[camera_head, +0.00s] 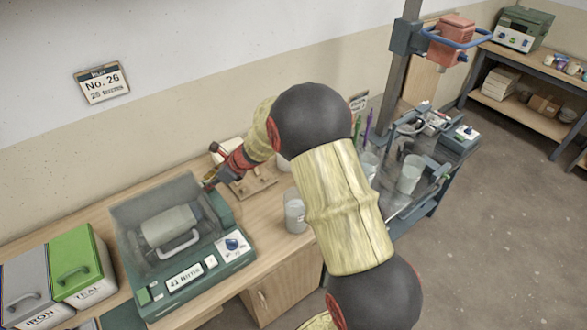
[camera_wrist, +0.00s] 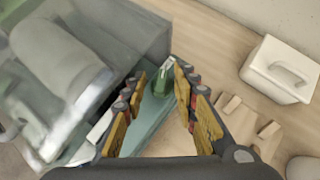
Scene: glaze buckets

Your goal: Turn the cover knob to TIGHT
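The mill (camera_head: 208,262) is a dark green machine on the bench with a clear cover (camera_head: 128,213) over a grey-green jar (camera_head: 170,227). Its cover also shows at the left of the wrist view (camera_wrist: 140,28). My gripper (camera_head: 209,184) is at the cover's back right corner. In the wrist view my gripper (camera_wrist: 160,76) is open, with a small green part (camera_wrist: 163,84), apparently the cover knob, between or just beyond its fingertips. I cannot tell whether the fingers touch it. Any knob marking is not readable.
A blue dial (camera_head: 232,244) and a turns display (camera_head: 185,278) are on the mill's front. A white lidded box (camera_wrist: 279,70) and a wooden stand (camera_wrist: 250,125) are close to the right. A glass jar (camera_head: 295,212) stands on the bench. Lidded bins (camera_head: 78,262) are at left.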

